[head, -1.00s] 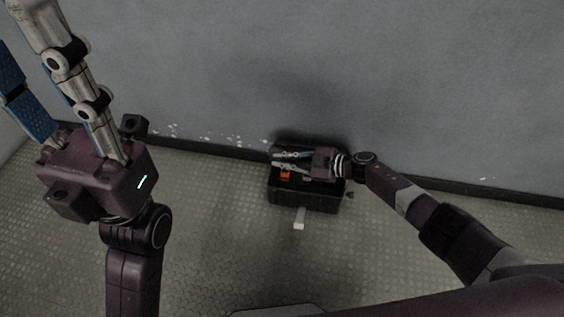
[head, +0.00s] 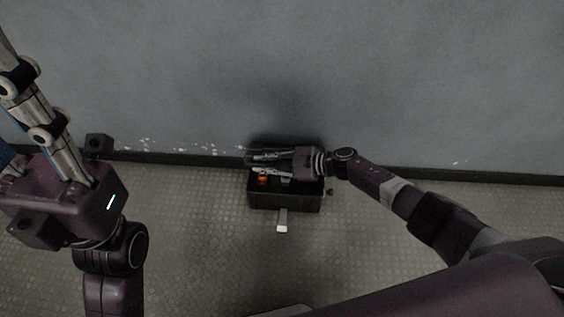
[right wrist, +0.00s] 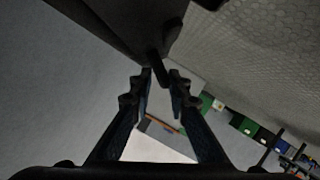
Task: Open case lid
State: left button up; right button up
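The black case (head: 285,200) stands on the floor against the wall. Its front is upright and its inside shows from above, with small orange and grey items in it. A dark panel behind the opening, seemingly the lid (head: 250,153), stands raised near the wall, partly hidden by my right gripper. My right gripper (head: 257,163) is over the case's back part, fingers pointing left and apart. In the right wrist view, a dark bar shows between or just beyond its fingertips (right wrist: 160,75); contact is unclear. My left gripper (head: 25,100) is raised at the far left, fingers spread, well away from the case.
A grey wall (head: 400,80) with a dark baseboard (head: 440,175) runs behind the case. A light flat piece (head: 282,222) sticks out at the case's front. The patterned floor (head: 200,260) in front is clear. Colored boxes (right wrist: 245,125) show far off in the right wrist view.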

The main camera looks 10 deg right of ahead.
jog(key=v, duration=1)
jog(key=shift+d+r, duration=0.15)
jog(key=shift+d, duration=0.05)
jog(key=shift+s, duration=0.1)
